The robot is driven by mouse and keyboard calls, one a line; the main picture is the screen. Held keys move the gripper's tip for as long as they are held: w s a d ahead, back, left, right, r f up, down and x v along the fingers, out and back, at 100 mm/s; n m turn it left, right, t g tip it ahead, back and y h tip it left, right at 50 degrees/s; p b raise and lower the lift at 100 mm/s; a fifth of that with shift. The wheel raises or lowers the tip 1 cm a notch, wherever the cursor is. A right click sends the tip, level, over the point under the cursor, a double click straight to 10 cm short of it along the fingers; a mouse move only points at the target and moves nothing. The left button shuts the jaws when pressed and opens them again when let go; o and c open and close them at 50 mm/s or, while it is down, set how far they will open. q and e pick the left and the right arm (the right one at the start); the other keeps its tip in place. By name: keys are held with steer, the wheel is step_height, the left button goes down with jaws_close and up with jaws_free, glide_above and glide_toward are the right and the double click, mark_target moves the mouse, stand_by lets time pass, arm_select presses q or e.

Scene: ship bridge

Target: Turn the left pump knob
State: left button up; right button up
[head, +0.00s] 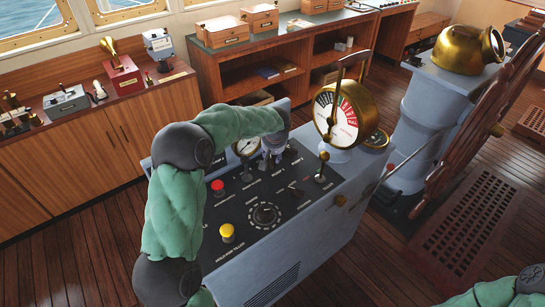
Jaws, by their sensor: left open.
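The grey console (312,225) with a black control panel stands in the middle of the head view. My left arm, in a green sleeve, reaches over its left side. My left gripper (271,156) is open and points down at the rear of the panel, beside a round white gauge (247,147). A small dark knob (291,153) shows just right of the gripper. The labels are too small to read, so I cannot tell which knob is the left pump one; the gripper may hide it. My right gripper is out of view.
A red button (217,186), a yellow button (227,232), a large black dial (265,214) and an upright lever (321,167) are on the panel. A brass telegraph (345,115) rises at the back right. A wooden wheel (490,125) stands further right.

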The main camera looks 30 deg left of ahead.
arm_select(q)
steer(key=v, duration=0.8)
